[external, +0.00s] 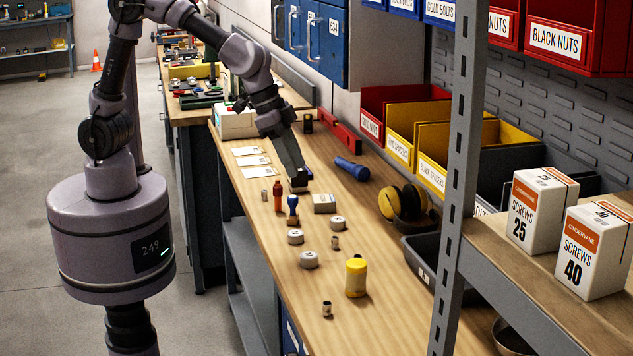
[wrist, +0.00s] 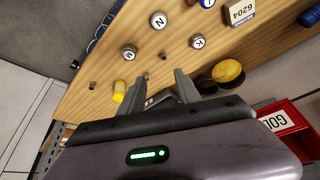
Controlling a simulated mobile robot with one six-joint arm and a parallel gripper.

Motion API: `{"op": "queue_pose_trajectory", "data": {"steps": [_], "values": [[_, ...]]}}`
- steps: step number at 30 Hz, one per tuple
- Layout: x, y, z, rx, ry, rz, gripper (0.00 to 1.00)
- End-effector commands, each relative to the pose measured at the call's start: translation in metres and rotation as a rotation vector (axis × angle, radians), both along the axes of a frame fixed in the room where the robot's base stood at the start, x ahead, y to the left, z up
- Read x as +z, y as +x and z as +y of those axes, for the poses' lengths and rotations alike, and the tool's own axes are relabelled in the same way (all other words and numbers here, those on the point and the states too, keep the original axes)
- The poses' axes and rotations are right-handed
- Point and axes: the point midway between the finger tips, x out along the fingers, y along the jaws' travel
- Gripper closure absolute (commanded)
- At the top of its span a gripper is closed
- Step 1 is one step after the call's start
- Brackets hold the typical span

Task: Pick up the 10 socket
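Small metal sockets stand on the wooden bench, and none has a readable size, so I cannot tell which is the 10. One socket (external: 335,242) is among the round grey caps; it also appears in the wrist view (wrist: 163,55). Another socket (external: 326,309) is near the bench's front end and shows in the wrist view (wrist: 93,85). My gripper (external: 299,187) is above the bench by the small white box. In the wrist view its fingers (wrist: 160,82) are spread with nothing held between them.
Yellow-and-black earmuffs (external: 403,203) and a blue torch (external: 351,168) lie towards the bins. A grey shelf post (external: 462,170) rises in front.

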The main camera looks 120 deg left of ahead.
Motion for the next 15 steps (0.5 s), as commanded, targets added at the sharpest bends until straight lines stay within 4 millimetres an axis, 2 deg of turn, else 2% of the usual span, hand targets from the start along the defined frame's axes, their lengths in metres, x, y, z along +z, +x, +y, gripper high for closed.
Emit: {"op": "queue_pose_trajectory", "data": {"steps": [1,5,12,15], "values": [[-0.004,0.009,0.008,0.028,-0.013,0.005,0.60],[-0.027,0.023,0.016,0.057,-0.028,0.004,0.60],[-0.097,0.048,0.023,0.055,-0.027,0.007,0.60],[-0.117,0.057,0.026,0.054,-0.027,0.006,0.60]]}}
